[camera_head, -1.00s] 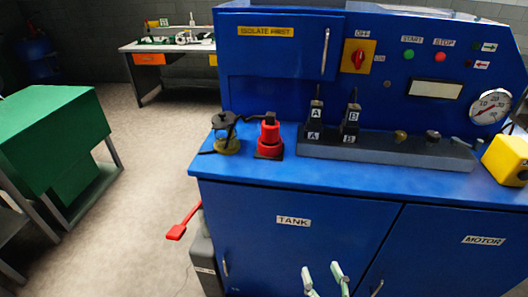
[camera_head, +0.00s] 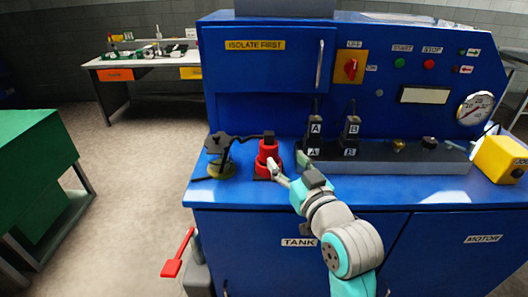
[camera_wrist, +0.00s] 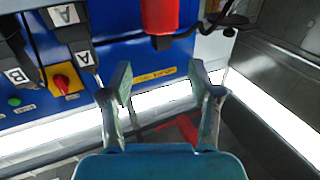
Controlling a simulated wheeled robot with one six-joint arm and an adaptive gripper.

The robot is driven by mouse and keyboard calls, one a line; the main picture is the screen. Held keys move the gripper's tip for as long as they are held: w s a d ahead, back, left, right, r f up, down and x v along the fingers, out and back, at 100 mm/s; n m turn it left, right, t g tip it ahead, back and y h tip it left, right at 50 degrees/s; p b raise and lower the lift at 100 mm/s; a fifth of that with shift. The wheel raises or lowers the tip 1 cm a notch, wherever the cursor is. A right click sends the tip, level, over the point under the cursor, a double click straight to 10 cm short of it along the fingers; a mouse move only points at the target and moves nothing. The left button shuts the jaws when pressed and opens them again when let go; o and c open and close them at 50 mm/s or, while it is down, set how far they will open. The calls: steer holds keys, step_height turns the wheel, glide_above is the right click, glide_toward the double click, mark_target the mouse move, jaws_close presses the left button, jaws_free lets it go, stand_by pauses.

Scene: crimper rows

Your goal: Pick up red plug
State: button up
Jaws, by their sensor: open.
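The red plug (camera_head: 267,151) stands upright on a dark base near the front left of the blue bench top. In the wrist view the red plug (camera_wrist: 160,14) is at the top edge, beyond the fingertips and cut off by the frame. My gripper (camera_head: 287,162) is open and just right of the plug, one finger overlapping its lower right side in the head view. In the wrist view nothing is between the fingers of my gripper (camera_wrist: 161,70). Whether a finger touches the plug cannot be told.
A black-topped fitting with a yellowish base (camera_head: 220,168) and a dark cable stands close left of the plug. A yellow box (camera_head: 499,158) is far right. Bare bench lies in front.

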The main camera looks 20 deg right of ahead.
mark_target(271, 140)
steer(key=w, duration=0.7)
steer(key=w+a, duration=0.1)
steer(key=w, duration=0.3)
steer(key=shift+r, duration=0.15)
jaws_close()
